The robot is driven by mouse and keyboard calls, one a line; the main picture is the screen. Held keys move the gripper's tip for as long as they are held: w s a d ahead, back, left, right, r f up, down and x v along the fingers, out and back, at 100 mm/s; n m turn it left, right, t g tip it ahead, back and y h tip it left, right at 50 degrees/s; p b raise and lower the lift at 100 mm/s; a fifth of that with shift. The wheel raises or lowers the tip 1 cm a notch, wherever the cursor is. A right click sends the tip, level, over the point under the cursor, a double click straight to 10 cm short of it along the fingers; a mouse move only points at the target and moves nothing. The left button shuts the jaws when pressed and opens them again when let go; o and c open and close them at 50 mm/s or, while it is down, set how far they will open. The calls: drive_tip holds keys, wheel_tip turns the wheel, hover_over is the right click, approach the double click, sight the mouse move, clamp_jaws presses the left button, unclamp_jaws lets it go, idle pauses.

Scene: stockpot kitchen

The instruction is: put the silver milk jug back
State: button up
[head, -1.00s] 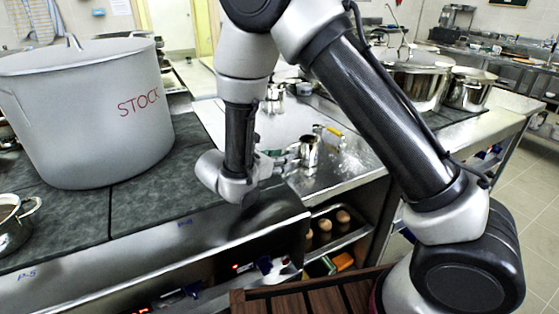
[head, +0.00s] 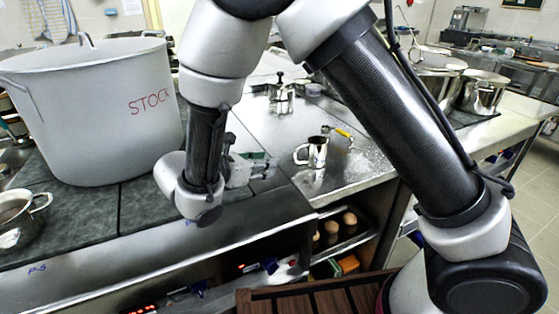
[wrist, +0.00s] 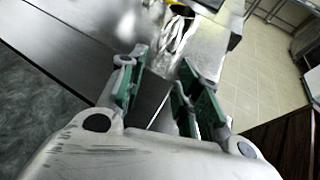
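The silver milk jug (head: 318,152) stands upright on the steel worktop (head: 355,188) in the head view, its handle toward my gripper. In the wrist view a shiny metal shape beyond the fingers looks like the jug (wrist: 178,32), partly cut off by the top edge. My gripper (head: 272,169) is left of the jug, low over the counter, with a visible gap to it. In the wrist view my gripper (wrist: 162,88) has its green-padded fingers apart with nothing between them.
A large stockpot (head: 95,115) stands at left on dark mats. A yellow-handled tool (head: 343,133) and white powder lie beside the jug. A moka pot (head: 281,95) stands behind. Steel pots (head: 480,93) are at right. Eggs (head: 350,218) sit on a shelf below.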

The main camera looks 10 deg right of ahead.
drive_tip(key=shift+s+a+r, duration=0.1)
drive_tip(key=shift+s+a, duration=0.05)
drive_tip(key=s+d+r+m+g+y, duration=0.15)
drive_tip(key=d+r+m+g, duration=0.35)
drive_tip(key=d, duration=0.6)
drive_tip(key=s+d+r+m+g+y, duration=0.1)
drive_tip(key=s+d+r+m+g, duration=0.15)
drive_tip(key=d+r+m, duration=0.65)
drive_tip(key=s+d+r+m+t+y, duration=0.2)
drive_tip(key=s+d+m+t+y, duration=0.1)
drive_tip(key=s+d+m+y, duration=0.5)
drive_tip(key=s+d+m, duration=0.3)
drive_tip(key=s+d, duration=0.1)
drive_tip(key=s, duration=0.3)
drive_tip(key=shift+s+r+m, duration=0.3)
drive_tip(key=shift+s+r, duration=0.1)
